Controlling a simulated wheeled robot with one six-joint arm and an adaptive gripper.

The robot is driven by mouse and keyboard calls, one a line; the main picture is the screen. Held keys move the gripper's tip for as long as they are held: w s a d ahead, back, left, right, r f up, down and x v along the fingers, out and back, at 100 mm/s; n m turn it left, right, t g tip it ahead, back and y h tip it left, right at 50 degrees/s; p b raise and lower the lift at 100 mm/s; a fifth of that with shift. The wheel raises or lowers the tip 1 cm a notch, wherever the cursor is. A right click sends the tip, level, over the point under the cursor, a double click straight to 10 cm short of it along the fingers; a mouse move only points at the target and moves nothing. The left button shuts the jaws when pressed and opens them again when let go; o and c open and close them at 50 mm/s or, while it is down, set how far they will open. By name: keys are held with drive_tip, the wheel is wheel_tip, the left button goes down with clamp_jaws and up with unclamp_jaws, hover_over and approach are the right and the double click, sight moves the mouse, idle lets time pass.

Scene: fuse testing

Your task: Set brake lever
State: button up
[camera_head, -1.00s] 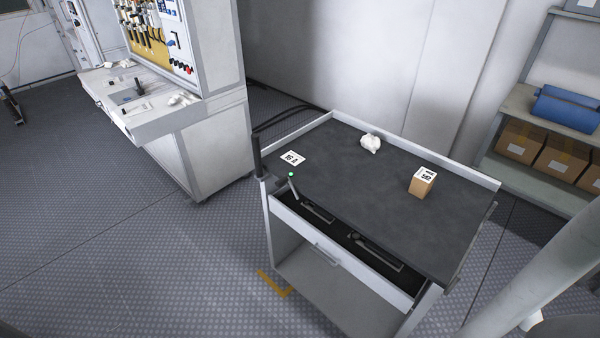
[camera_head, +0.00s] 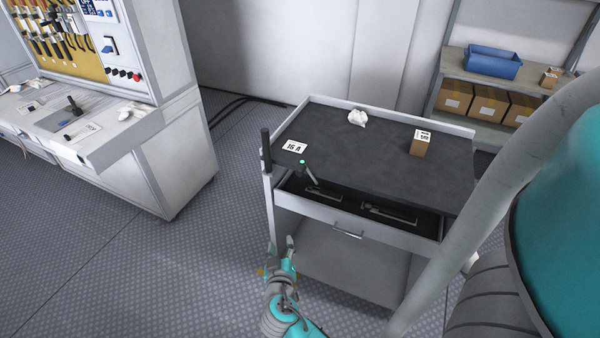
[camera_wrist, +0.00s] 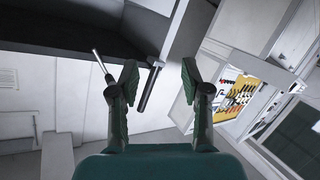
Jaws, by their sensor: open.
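A grey cart with a dark top (camera_head: 350,158) stands ahead of me. A short thin lever (camera_head: 309,171) with a green spot at its upper end sits at its front left corner, tilted. It seems to be the rod in the wrist view (camera_wrist: 101,64), left of my fingers. An upright black handle (camera_head: 266,152) stands at the cart's left edge and shows between my fingers in the wrist view (camera_wrist: 149,90). My gripper (camera_head: 281,246) is open and empty, in front of and below the cart's left corner. In the wrist view my gripper (camera_wrist: 160,75) touches neither lever nor handle.
The cart's drawer (camera_head: 345,225) is partly open, with dark tools inside. A white label card (camera_head: 294,147), a crumpled white item (camera_head: 357,118) and a small box (camera_head: 420,143) are on top. A workbench (camera_head: 120,140) stands left; floor between is clear.

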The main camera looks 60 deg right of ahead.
sight(297, 176)
drive_tip(key=w+d+r+m+g+h, duration=0.45)
drive_tip(key=d+r+m+g, duration=0.2)
drive_tip(key=d+r, duration=0.35)
drive_tip(key=shift+m+h, duration=0.45)
drive_tip(key=d, duration=0.3)
drive_tip(key=d+r, duration=0.1)
drive_tip(key=d, duration=0.6)
drive_tip(key=shift+r, duration=0.15)
clamp_jaws()
